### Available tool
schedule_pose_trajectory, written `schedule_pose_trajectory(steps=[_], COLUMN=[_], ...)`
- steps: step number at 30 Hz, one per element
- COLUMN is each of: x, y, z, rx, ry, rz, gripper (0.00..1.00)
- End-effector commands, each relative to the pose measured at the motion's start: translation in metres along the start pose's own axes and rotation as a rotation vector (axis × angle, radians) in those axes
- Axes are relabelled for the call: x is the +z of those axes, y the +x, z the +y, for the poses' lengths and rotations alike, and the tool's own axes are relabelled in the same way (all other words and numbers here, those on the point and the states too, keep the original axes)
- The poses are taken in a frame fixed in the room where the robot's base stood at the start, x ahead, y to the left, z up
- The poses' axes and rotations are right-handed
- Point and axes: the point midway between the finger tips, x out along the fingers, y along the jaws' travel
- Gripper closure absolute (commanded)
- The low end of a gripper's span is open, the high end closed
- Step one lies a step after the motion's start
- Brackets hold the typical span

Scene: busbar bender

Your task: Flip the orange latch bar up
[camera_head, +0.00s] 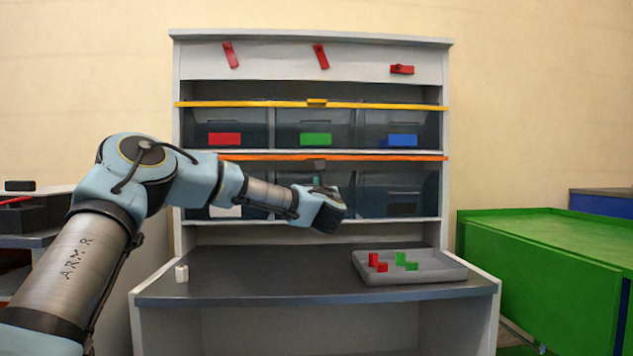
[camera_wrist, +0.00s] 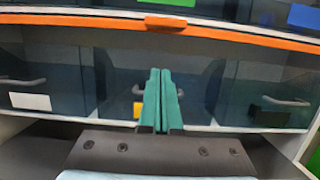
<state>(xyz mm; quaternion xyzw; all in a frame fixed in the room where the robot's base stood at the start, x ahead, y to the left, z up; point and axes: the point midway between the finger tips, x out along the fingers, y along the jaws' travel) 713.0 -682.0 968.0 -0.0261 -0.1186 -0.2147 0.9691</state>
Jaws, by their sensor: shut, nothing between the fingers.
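The orange latch bar (camera_head: 390,158) runs level across the top of the lower row of drawers. My arm hides its left end in the head view. In the wrist view the bar (camera_wrist: 80,19) crosses the top of the picture, with a small orange tab (camera_wrist: 166,21) at its middle. My gripper (camera_wrist: 161,72) is shut and empty, its teal fingers side by side. In the wrist view the fingertips appear below the tab, in front of the middle lower drawer. In the head view my gripper (camera_head: 319,182) is in front of the lower drawers; the exact gap to the bar cannot be told.
A yellow bar (camera_head: 250,104) lies across the upper drawers, with red, green and blue labels below it. Red handles (camera_head: 322,56) are on the top panel. A grey tray (camera_head: 430,278) with red and green blocks and a white piece (camera_head: 181,273) stand on the worktop.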

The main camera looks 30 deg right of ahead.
Motion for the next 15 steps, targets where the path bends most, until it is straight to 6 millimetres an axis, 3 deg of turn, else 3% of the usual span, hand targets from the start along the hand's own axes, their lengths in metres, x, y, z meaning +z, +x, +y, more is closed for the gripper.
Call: schedule_pose_trajectory(steps=[6, 15], x=[0.000, 0.000], y=[-0.037, -0.051], z=[0.000, 0.000], rx=[-0.001, 0.001], ry=[0.001, 0.000], rz=[-0.001, 0.000], gripper=[1.00, 1.00])
